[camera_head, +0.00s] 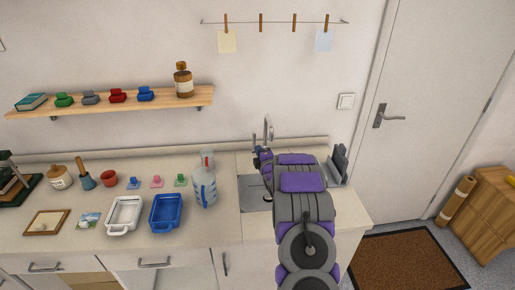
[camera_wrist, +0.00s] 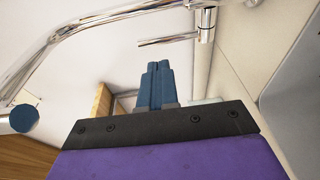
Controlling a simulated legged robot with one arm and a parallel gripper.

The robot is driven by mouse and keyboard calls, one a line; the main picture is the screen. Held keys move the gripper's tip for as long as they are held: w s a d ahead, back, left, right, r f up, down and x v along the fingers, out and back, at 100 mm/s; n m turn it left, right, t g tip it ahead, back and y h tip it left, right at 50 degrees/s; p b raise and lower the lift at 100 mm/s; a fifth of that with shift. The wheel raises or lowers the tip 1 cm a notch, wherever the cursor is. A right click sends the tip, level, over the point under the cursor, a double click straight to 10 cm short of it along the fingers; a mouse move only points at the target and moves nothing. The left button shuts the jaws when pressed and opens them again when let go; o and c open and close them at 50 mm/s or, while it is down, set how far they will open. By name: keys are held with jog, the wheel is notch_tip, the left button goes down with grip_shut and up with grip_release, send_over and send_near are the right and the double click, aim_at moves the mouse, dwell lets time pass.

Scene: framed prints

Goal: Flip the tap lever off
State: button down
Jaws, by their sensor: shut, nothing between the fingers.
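The chrome tap (camera_head: 268,128) stands at the back of the counter by the sink in the head view, partly hidden behind my arm. In the wrist view its curved spout (camera_wrist: 75,30) crosses the upper left. The thin lever (camera_wrist: 168,41) sticks out to the left from a chrome post. My gripper (camera_wrist: 155,66) has its blue fingers together and empty, pointing up toward the lever in the picture. A small gap shows between the fingertips and the lever. In the head view my gripper (camera_head: 256,147) is small and close to the tap.
A clear jug (camera_head: 204,188) stands just left of the sink (camera_head: 253,192). A white tray (camera_head: 124,214) and a blue tray (camera_head: 166,211) lie further left on the counter. A shelf (camera_head: 130,103) hangs above. A grey rack (camera_head: 340,163) stands right of my arm.

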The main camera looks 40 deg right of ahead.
jog(key=p+v, duration=0.1)
jog(key=v, duration=0.6)
jog(key=shift+s+d, duration=0.2)
jog(key=shift+s, duration=0.15)
jog(key=shift+d+r, duration=0.1)
jog(key=s+a+r+m+g+y, duration=0.1)
jog(key=s+a+r+m+g, duration=0.35)
jog(key=a, duration=0.55)
jog(key=s+a+r+m+g+y, duration=0.1)
jog(key=s+a+r+m+g, duration=0.3)
jog(key=a, duration=0.5)
jog(key=s+a+r+m+g+y, duration=0.1)
jog(key=s+a+g, duration=0.2)
jog(key=s+a, duration=0.4)
jog(key=s+a+r+m+g+y, duration=0.1)
jog(key=s+a, duration=0.6)
jog(key=s, duration=1)
jog(key=s+a+r+m+g+y, duration=0.2)
jog(key=s+a+g, duration=0.4)
jog(key=s, duration=0.6)
jog(key=shift+s+a+r+m, duration=0.3)
jog(key=shift+a+r+m, duration=0.1)
jog(key=shift+a+m, duration=0.35)
